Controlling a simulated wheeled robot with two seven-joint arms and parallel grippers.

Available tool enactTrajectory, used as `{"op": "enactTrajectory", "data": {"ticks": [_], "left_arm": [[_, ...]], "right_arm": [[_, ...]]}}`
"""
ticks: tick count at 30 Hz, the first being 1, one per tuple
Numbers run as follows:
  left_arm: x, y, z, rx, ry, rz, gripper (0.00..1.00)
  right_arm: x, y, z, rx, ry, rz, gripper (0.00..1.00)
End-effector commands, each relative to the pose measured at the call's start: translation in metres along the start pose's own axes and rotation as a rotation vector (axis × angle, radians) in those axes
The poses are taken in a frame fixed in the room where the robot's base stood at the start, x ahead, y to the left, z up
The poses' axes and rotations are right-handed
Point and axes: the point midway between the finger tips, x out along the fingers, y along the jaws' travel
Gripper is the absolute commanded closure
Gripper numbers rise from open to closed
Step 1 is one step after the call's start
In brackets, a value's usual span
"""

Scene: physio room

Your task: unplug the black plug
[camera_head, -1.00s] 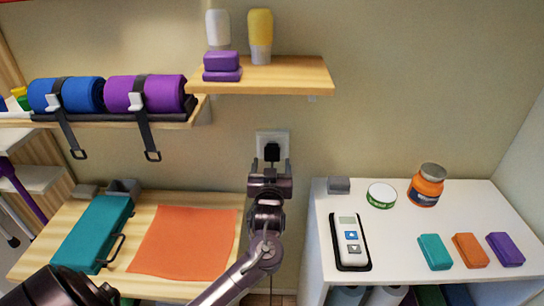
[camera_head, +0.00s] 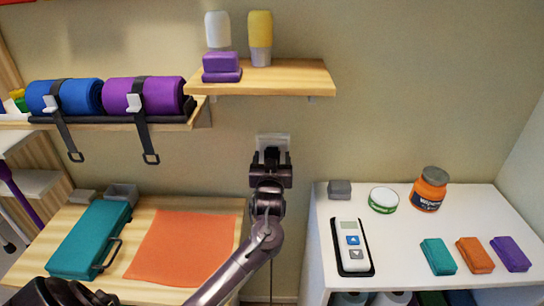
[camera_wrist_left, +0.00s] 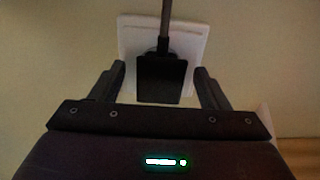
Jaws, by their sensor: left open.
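The black plug (camera_wrist_left: 163,78) sits in a white wall socket (camera_wrist_left: 196,45) in the left wrist view, its cable (camera_wrist_left: 166,25) running to the top edge of that picture. My left gripper (camera_wrist_left: 160,88) is open, with one finger on each side of the plug and a visible gap to each. In the head view my left gripper (camera_head: 271,158) is in front of the socket (camera_head: 273,139) and hides most or all of the plug. I cannot tell how deep the plug sits. My right gripper is not in view.
A wooden shelf (camera_head: 300,78) with bottles and purple blocks is above the socket. A wooden table (camera_head: 80,212) with a teal case (camera_head: 90,240) and orange cloth (camera_head: 185,245) is lower left. A white cabinet (camera_head: 400,245) holding a device, jar and blocks stands right.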

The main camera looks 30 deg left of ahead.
Motion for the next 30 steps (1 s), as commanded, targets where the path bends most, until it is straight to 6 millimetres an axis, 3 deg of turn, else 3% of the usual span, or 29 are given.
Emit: {"op": "enactTrajectory", "data": {"ticks": [30], "left_arm": [[-0.0003, 0.0001, -0.0007, 0.000, 0.000, 0.000, 0.31]], "right_arm": [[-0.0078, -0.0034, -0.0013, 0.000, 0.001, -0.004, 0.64]]}}
